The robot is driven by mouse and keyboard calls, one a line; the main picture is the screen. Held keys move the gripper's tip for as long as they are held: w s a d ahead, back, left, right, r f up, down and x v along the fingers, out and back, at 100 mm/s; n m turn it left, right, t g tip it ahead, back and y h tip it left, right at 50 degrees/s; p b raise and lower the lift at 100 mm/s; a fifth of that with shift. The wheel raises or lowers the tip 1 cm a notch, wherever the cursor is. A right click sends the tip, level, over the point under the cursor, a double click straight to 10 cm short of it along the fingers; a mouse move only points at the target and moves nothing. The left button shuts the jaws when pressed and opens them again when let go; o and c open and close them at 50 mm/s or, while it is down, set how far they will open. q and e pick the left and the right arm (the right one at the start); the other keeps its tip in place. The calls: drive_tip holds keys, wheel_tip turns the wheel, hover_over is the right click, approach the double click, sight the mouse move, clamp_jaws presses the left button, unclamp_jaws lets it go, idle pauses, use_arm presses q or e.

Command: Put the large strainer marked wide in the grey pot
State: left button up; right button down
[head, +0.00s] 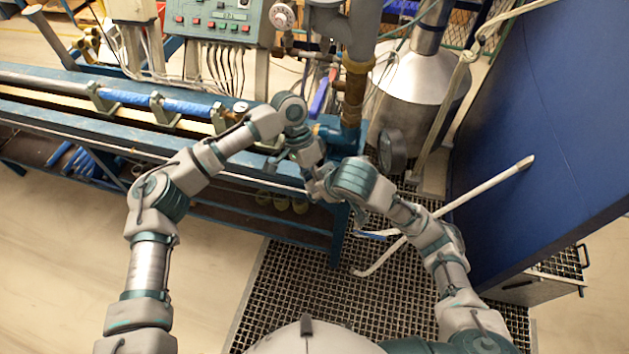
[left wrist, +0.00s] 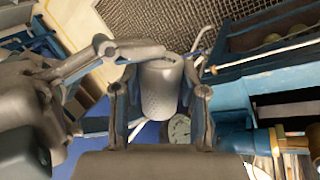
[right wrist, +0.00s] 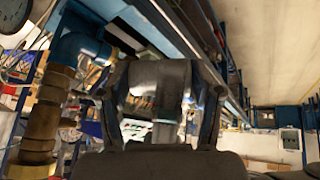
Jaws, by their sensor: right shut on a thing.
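The strainer is a grey perforated cylinder (left wrist: 160,88) in the left wrist view; I cannot read any mark on it. My left gripper (left wrist: 159,98) has its two fingers apart, one on each side of the strainer, with a small gap at the left. My right gripper (right wrist: 160,92) is shut on the grey cylinder; in the left wrist view its finger crosses the strainer's top end. In the head view both grippers meet above the bench's right end, and the strainer is mostly hidden there. I cannot pick out the grey pot with certainty.
A blue bench (head: 60,118) with a blue pipe runs along the left. A brass and grey vertical pipe (head: 356,85) stands just behind my grippers. A large silver vessel (head: 425,85) and a blue panel (head: 560,120) stand at the right. A white rod (head: 480,207) slants above the floor grating.

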drive_tip(key=shift+c, duration=0.6)
unclamp_jaws()
